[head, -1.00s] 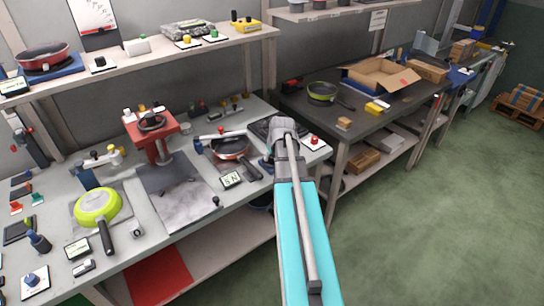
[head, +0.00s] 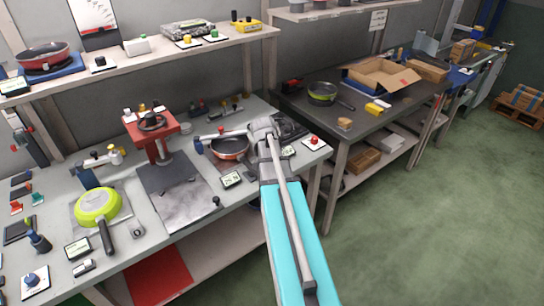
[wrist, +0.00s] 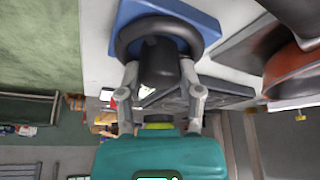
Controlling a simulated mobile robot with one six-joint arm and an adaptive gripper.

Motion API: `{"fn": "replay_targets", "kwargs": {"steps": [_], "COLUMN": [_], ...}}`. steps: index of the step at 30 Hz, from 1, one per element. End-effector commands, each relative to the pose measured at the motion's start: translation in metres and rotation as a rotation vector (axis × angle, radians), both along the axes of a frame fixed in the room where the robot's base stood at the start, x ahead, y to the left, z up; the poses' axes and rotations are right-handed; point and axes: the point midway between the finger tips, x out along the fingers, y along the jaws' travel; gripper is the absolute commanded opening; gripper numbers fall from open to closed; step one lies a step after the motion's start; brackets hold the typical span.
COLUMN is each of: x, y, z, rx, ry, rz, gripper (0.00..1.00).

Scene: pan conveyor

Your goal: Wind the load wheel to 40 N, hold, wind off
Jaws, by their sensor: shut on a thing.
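The load wheel (wrist: 126,40) is a black ring on a blue base (wrist: 207,20) in the wrist view. It carries a stubby black handle knob (wrist: 158,62). My gripper (wrist: 159,75) has its two grey fingers closed on either side of this knob. In the head view my gripper and arm (head: 263,130) hide the wheel. The red-orange pan (head: 230,148) sits left of my gripper, under a blue-ended bar. It also shows at the right of the wrist view (wrist: 292,70). A small display (head: 231,180) in front of the pan shows what looks like a two-digit N figure, too small to read surely.
A red press (head: 152,130) and a lime pan (head: 96,207) stand farther left on the bench. A red button box (head: 314,141) is right of my gripper. A shelf (head: 150,55) runs above the bench. The green floor at right is clear.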

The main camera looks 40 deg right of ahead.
Motion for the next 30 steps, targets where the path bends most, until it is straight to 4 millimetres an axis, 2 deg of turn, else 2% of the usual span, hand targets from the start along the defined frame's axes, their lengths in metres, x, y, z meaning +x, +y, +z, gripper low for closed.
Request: {"fn": "replay_targets", "kwargs": {"steps": [12, 28, 29, 30], "x": [-0.0018, -0.0026, -0.0026, -0.0026], "y": [0.0013, 0.0017, 0.0017, 0.0017], "z": [-0.0016, -0.0018, -0.0018, -0.0018], "rx": [0.008, 0.01, 0.01, 0.01], "ry": [0.004, 0.005, 0.005, 0.005], "rz": [-0.231, -0.26, -0.26, -0.26], "gripper": [0.0, 0.0, 0.53, 0.6]}}
